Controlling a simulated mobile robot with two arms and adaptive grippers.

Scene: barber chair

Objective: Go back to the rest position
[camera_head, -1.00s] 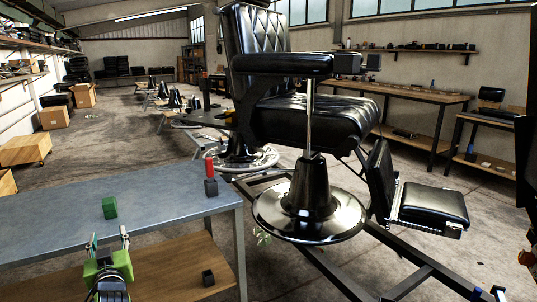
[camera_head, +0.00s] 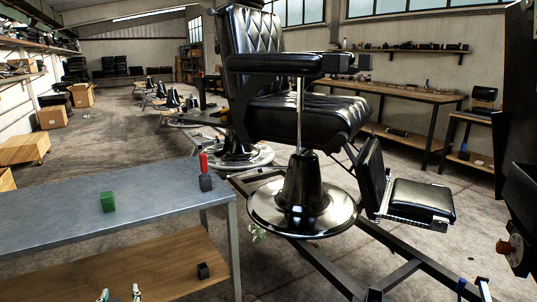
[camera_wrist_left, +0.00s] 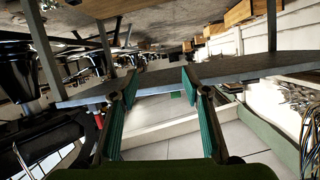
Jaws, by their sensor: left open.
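My left gripper (camera_head: 121,294) shows only as fingertips at the bottom edge of the head view, low in front of the grey table (camera_head: 60,222). In the left wrist view its two teal-padded fingers (camera_wrist_left: 157,82) stand wide apart, with nothing held between them. A green cube (camera_head: 108,202) sits on the tabletop, clear of the gripper. A small dark cube (camera_head: 205,183) sits near the table's right corner, with a red upright object (camera_head: 203,161) just behind it. My right gripper is not in view.
A second dark cube (camera_head: 203,270) lies on the wooden lower shelf (camera_head: 150,268). A black barber chair (camera_head: 300,120) with a round metal base stands right of the table, on a dark floor frame. A workbench (camera_head: 400,100) lines the back right wall.

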